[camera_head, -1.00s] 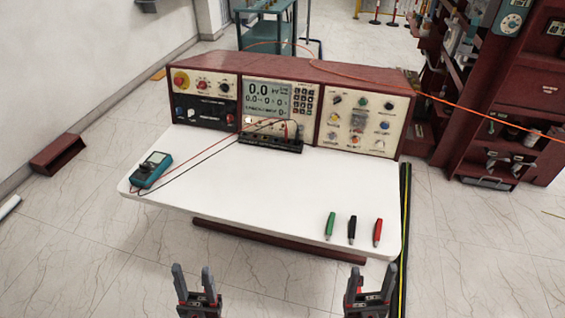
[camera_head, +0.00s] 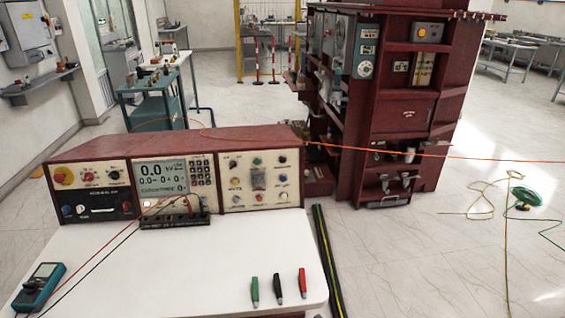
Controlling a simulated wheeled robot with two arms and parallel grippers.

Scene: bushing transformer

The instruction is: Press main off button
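The control console (camera_head: 190,140) is a long dark red box at the back of the white bench top (camera_head: 230,265). Its left panel (camera_head: 92,190) has a red knob on a yellow base (camera_head: 63,176) and several small knobs. The middle screen (camera_head: 162,176) reads 0.0 kV. The right panel (camera_head: 262,180) has several coloured round buttons or lamps and a central switch (camera_head: 258,180). The labels are too small to read, so I cannot tell which one is the main off button. Neither of my grippers is in view.
A teal multimeter (camera_head: 39,286) lies at left with red and black leads. Green (camera_head: 255,290), black (camera_head: 278,288) and red (camera_head: 302,282) clips lie near the front. A dark red cabinet (camera_head: 400,110) stands behind right. A teal cart (camera_head: 150,108) stands behind left.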

